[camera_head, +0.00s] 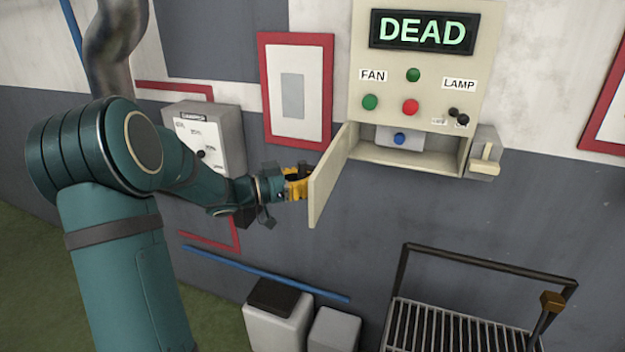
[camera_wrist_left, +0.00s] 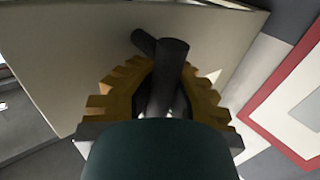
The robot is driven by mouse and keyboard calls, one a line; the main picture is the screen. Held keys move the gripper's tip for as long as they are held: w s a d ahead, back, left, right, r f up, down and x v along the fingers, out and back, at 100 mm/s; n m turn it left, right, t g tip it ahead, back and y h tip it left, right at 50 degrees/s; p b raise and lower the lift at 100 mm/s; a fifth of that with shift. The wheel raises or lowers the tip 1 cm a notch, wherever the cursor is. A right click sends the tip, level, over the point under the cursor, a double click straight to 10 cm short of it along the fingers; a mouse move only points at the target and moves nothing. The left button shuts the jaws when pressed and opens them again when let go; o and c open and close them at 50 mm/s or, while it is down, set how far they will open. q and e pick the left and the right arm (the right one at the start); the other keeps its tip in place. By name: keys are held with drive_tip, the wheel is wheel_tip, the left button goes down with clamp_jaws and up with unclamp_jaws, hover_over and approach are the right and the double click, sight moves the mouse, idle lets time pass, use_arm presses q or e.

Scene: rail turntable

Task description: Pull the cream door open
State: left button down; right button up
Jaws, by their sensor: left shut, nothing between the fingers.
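The cream door (camera_head: 331,176) stands swung out from the left side of the cream cabinet (camera_head: 408,165), whose opening shows. In the wrist view the door's face (camera_wrist_left: 75,60) fills much of the picture. My left gripper (camera_head: 298,183), with yellow toothed fingers, is at the door's outer face, left of its free edge. My right gripper is out of view.
Inside the cabinet is a blue button (camera_head: 400,138). Above are a DEAD display (camera_head: 423,32) and several buttons. A lever box (camera_head: 485,155) is at the right. A grey dial box (camera_head: 215,135) and red-framed panel (camera_head: 297,90) are left. A metal rack (camera_head: 440,325) stands below.

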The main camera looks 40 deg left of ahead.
use_arm(q)
drive_tip(key=c, duration=1.4)
unclamp_jaws()
drive_tip(key=shift+s+f, duration=0.25)
drive_tip(key=shift+s, duration=0.1)
drive_tip(key=o, duration=0.5)
drive_tip(key=shift+s+r, duration=0.25)
drive_tip(key=shift+s, duration=0.2)
drive_tip(key=shift+c, duration=0.2)
drive_tip(key=shift+o, duration=0.4)
drive_tip(key=shift+s+r, duration=0.15)
drive_tip(key=shift+s, duration=0.1)
drive_tip(key=shift+w, duration=0.55)
drive_tip(key=v, duration=1.2)
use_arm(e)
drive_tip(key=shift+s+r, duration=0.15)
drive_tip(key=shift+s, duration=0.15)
use_arm(q)
drive_tip(key=shift+s+d+f, duration=0.1)
drive_tip(key=shift+f, duration=0.1)
